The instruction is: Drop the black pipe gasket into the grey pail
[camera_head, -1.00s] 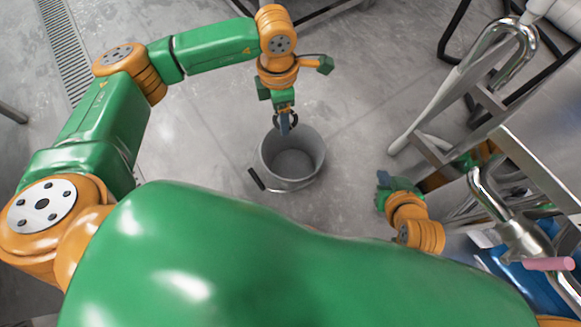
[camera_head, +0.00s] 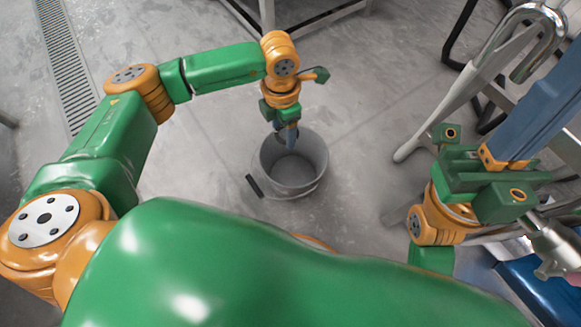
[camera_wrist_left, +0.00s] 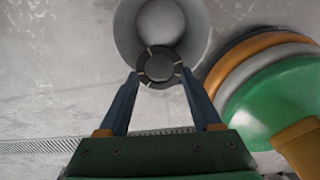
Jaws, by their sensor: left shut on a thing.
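The grey pail (camera_head: 296,172) stands on the floor in the middle of the head view, its dark handle grip at its left side. My left gripper (camera_head: 290,138) points down over the pail's far left part. In the left wrist view my left gripper (camera_wrist_left: 159,74) is shut on the black pipe gasket (camera_wrist_left: 159,84), a dark ring with light marks between the fingertips. The pail (camera_wrist_left: 196,30) shows beyond the gasket, which overlaps its opening from this angle. My right gripper (camera_head: 530,110) is raised at the right; its fingertips are not clear enough to judge.
A metal frame with a bent steel pipe (camera_head: 530,35) stands at the right, close to my right arm. A floor drain (camera_head: 68,60) runs along the upper left. The floor around the pail is clear.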

